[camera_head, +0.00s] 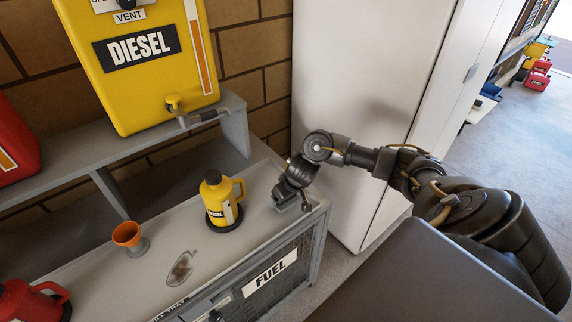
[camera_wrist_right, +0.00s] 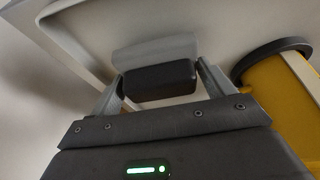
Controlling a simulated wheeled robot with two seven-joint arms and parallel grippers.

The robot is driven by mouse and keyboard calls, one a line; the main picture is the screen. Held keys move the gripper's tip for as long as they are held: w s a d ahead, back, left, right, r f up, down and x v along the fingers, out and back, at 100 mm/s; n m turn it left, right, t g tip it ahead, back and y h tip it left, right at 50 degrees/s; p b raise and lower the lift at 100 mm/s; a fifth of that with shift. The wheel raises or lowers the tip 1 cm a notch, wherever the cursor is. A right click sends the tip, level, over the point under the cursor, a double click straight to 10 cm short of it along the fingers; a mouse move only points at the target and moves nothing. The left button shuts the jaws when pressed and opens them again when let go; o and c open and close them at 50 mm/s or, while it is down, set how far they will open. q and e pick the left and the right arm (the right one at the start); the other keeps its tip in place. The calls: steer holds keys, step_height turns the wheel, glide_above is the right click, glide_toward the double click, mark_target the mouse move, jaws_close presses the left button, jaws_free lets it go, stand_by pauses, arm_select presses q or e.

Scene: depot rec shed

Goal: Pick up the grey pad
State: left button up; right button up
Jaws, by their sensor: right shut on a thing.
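The grey pad (camera_wrist_right: 155,51) shows in the right wrist view as a flat grey slab with a dark block (camera_wrist_right: 160,82) on its near side. My right gripper (camera_wrist_right: 160,85) is shut on it, one finger at each side of the dark block. In the head view my right gripper (camera_head: 284,201) is low over the right end of the bench, right of the yellow diesel can. The pad is hard to tell apart from the gripper there, and I cannot tell whether it touches the bench top. My left gripper is not in view.
The yellow diesel can (camera_head: 221,200) stands close left of the gripper on a dark round base. A white cabinet (camera_head: 365,80) stands behind my arm.

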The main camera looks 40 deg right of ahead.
steer(key=s+a+r+p, duration=0.5)
steer(key=a+r+p, duration=0.6)
steer(key=a, duration=0.2)
